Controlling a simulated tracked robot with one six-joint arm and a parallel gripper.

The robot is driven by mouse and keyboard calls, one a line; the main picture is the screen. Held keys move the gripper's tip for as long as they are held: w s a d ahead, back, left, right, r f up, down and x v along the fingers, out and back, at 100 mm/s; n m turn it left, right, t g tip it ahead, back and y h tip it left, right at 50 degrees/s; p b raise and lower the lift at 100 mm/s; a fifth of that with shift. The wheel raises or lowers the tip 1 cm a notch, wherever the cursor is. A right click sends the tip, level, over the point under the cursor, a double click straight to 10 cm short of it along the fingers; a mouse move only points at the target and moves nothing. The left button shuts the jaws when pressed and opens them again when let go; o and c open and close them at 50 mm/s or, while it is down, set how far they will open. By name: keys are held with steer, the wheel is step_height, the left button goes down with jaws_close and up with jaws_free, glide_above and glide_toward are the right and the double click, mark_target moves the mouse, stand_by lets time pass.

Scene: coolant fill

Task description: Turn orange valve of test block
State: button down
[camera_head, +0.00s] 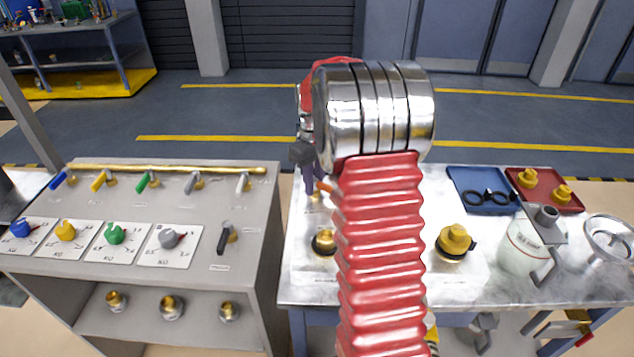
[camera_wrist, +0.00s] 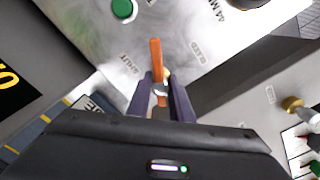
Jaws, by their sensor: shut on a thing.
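The orange valve handle (camera_wrist: 156,52) stands between the dark purple fingers of my gripper (camera_wrist: 159,78) in the wrist view. The fingers are shut on it, and its far end sticks out past the fingertips. The handle lies over the test block's pale metal surface (camera_wrist: 185,40), between a "SHUT" label on its left and a "BLEED" label on its right. In the head view, a bit of the orange handle (camera_head: 326,187) shows beside my gripper (camera_head: 309,185). My red arm hides much of the block there.
A metal bench (camera_head: 330,285) carries yellow caps (camera_head: 455,240), a blue tray (camera_head: 475,180), a red tray (camera_head: 552,203), a white jug (camera_head: 527,250) and a funnel (camera_head: 608,237). A grey panel (camera_head: 195,215) with coloured levers and knobs stands left, across a narrow gap.

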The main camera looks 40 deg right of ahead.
steer(key=n, duration=0.6)
steer(key=shift+s+f, duration=0.2)
steer(key=shift+s, duration=0.05)
steer(key=shift+a, duration=0.1)
steer(key=c, duration=1.6)
jaws_free()
steer(key=shift+w+r, duration=0.1)
steer(key=shift+r, duration=0.15)
steer(key=shift+w+r, duration=0.1)
steer(key=shift+r, duration=0.15)
step_height(320, 180, up, 13)
